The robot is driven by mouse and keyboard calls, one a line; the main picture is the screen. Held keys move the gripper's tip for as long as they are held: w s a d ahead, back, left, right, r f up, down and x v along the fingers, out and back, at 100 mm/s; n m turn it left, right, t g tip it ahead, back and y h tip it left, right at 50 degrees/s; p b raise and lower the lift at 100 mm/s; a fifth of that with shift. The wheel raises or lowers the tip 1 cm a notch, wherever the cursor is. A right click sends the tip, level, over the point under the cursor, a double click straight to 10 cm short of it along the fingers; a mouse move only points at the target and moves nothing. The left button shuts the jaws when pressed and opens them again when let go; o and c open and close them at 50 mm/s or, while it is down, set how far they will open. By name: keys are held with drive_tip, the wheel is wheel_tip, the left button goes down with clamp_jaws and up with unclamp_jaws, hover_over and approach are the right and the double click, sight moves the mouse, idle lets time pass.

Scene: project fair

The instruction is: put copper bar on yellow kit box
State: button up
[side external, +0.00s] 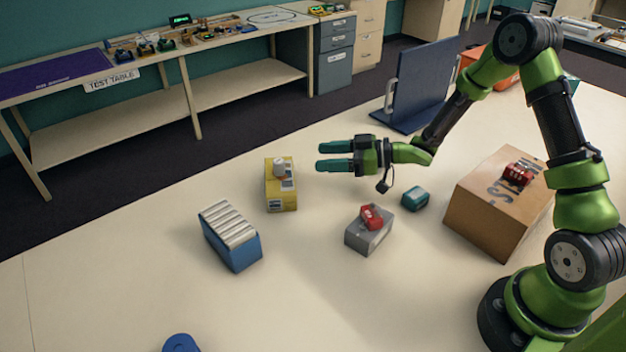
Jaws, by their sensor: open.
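The yellow kit box (281,196) stands on the pale table left of centre, with printed labels on its sides. A small pale grey-beige piece (280,169) rests on its top. I cannot make out a copper-coloured bar anywhere in this view. My gripper (320,156) is open, with its two teal fingers pointing left and nothing seen between them. It appears above the table, to the right of the yellow box and apart from it.
A blue box with a ribbed silvery top (231,236) stands front left. A grey box (369,237) carries a red piece (371,216). A small teal box (415,198), a cardboard box (499,204) with a red item (517,173), and an upright blue panel (414,85) stand right.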

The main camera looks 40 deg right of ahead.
drive_tip(key=w+d+r+m+t+h, duration=0.2)
drive_tip(key=d+r+m+h, duration=0.15)
drive_tip(key=r+h, duration=0.35)
drive_tip(key=s+d+r+m+g+h, duration=0.2)
drive_tip(key=s+d+r+m+h, duration=0.25)
drive_tip(key=s+r, duration=0.3)
drive_tip(key=s+a+r+m+g+y, duration=0.1)
drive_tip(key=s+a, duration=0.3)
drive_tip(key=s, duration=0.6)
drive_tip(key=s+a+m+g+y, duration=0.1)
drive_tip(key=s+a+m+g, duration=0.2)
drive_tip(key=s, duration=0.7)
drive_tip(key=shift+a+r+m, duration=0.35)
drive_tip(key=shift+a+m, duration=0.05)
